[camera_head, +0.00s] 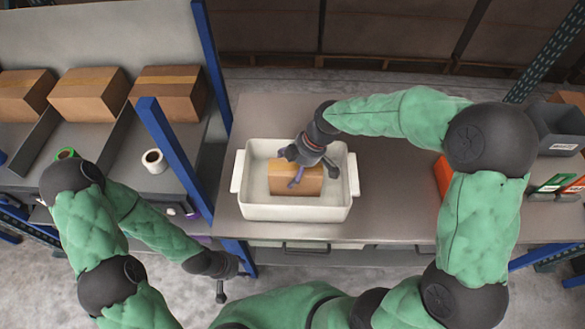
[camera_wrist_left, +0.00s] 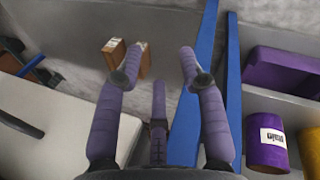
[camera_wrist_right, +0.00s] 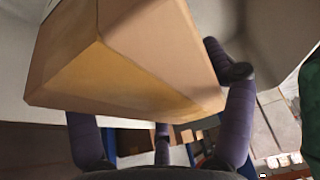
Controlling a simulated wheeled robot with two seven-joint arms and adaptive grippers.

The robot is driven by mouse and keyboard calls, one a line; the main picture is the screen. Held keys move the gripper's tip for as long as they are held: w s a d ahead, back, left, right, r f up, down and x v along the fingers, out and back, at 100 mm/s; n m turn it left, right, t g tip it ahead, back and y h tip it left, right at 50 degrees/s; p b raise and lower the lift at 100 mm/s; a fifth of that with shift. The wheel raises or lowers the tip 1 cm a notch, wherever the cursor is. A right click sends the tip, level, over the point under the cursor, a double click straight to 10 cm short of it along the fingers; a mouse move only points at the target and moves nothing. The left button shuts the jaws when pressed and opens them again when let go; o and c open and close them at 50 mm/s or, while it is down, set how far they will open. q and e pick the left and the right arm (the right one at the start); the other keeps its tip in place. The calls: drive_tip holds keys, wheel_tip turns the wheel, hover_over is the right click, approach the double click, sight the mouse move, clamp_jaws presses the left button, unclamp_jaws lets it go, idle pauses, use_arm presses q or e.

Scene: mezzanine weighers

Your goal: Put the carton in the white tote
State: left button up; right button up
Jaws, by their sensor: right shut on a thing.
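The brown carton (camera_head: 309,184) is inside the outline of the white tote (camera_head: 295,214), which stands on the grey bench. Whether it rests on the tote's floor or hangs just above it, I cannot tell. My right gripper (camera_head: 301,168) reaches down from above and is shut on the carton. In the right wrist view the carton (camera_wrist_right: 115,65) fills the upper left, between my dark purple fingers, and hides part of one. My left gripper (camera_head: 220,292) is low at the left, away from the tote. In the left wrist view its fingers (camera_wrist_left: 162,65) are apart and empty.
Blue rack posts (camera_head: 175,160) stand left of the tote. Beyond them is a shelf with several cardboard boxes (camera_head: 88,93) and a white roll (camera_head: 154,161). An orange-red object (camera_head: 443,177) is partly behind my right arm. Bare bench (camera_head: 395,215) lies right of the tote.

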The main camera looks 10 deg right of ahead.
drive_tip(key=o, duration=1.4)
drive_tip(key=shift+f, duration=0.1)
drive_tip(key=p+v, duration=0.3)
drive_tip(key=v, duration=0.9)
drive_tip(key=shift+p, duration=0.35)
